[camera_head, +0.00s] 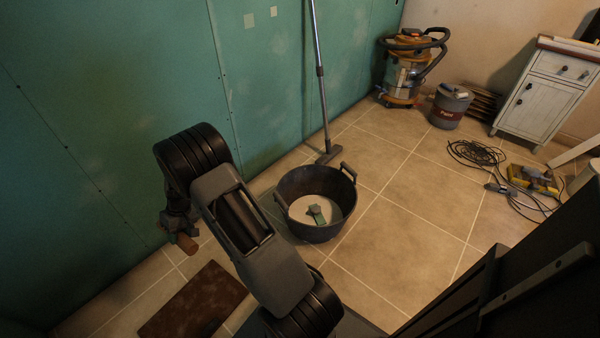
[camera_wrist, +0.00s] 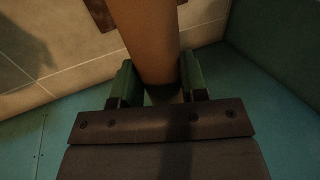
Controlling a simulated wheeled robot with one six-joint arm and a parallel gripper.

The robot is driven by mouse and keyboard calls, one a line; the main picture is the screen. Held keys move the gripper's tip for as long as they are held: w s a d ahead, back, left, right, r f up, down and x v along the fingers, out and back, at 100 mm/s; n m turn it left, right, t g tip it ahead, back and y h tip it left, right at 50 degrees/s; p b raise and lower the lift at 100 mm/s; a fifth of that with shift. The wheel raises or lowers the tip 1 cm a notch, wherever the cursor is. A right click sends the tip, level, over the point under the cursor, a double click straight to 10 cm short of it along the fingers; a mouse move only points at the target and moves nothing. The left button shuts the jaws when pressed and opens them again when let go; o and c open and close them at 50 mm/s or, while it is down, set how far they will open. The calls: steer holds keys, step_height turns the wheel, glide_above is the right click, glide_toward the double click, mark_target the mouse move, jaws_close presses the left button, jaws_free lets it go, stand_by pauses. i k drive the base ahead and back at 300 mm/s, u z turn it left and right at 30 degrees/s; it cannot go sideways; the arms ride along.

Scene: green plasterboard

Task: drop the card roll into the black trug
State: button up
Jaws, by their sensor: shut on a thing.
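The brown card roll (camera_head: 187,243) is in my gripper (camera_head: 177,222), in front of the green wall at the left in the head view. In the wrist view the roll (camera_wrist: 147,40) stands between the two green fingers of my gripper (camera_wrist: 158,82), which are shut on it. The roll's far end is cut off by the top of that view. The black trug (camera_head: 320,233) stands on the tiles to the right of my gripper, apart from it. It is open at the top, with a pale surface and a green item inside.
A broom (camera_head: 321,80) stands behind the trug by the green plasterboard (camera_head: 100,130). A brown mat (camera_head: 195,300) lies at the front left. A vacuum (camera_head: 405,75), paint tub (camera_head: 450,106), cabinet (camera_head: 540,100) and cable (camera_head: 475,153) are at the right. Tiles right of the trug are clear.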

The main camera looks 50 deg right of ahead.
mark_target(295, 212)
steer(key=u, duration=2.1)
steer(key=k, duration=1.7)
steer(key=z, duration=1.9)
steer(key=i, duration=0.5)
steer(key=z, duration=0.1)
